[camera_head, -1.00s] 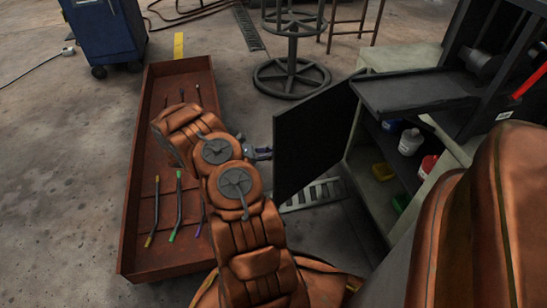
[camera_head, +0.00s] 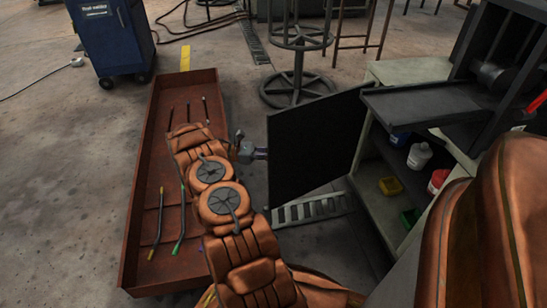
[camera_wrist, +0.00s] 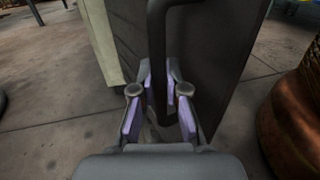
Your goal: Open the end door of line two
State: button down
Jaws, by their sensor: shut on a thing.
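The dark door (camera_head: 318,143) of the pale cabinet (camera_head: 422,72) stands swung wide open, its free edge toward my arm. In the wrist view the door (camera_wrist: 222,60) shows close up, with a dark bar handle (camera_wrist: 157,60) running up in front of it. My gripper (camera_wrist: 160,95) has its pale purple finger pads on both sides of the handle and is shut on it. In the head view my gripper (camera_head: 255,152) is small at the door's free edge, partly hidden by my arm. No line number shows on the door.
A rust-red tray (camera_head: 135,235) with several rods lies left of my arm. A round-based stand (camera_head: 297,88) is behind the door. A blue cart (camera_head: 108,40) stands far left.

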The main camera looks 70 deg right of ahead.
jog(key=shift+w+d+m+g+y+b, duration=0.2)
jog(key=shift+w+d+m+y+b, duration=0.15)
jog(key=shift+w+d+y, duration=0.4)
jog(key=shift+w+d+m+g+y+b, duration=0.3)
jog(key=shift+w+d, duration=0.25)
jog(key=shift+d, duration=0.35)
jog(key=c, duration=1.2)
grip_release()
jog(key=shift+w, duration=0.15)
jog(key=shift+r, duration=0.2)
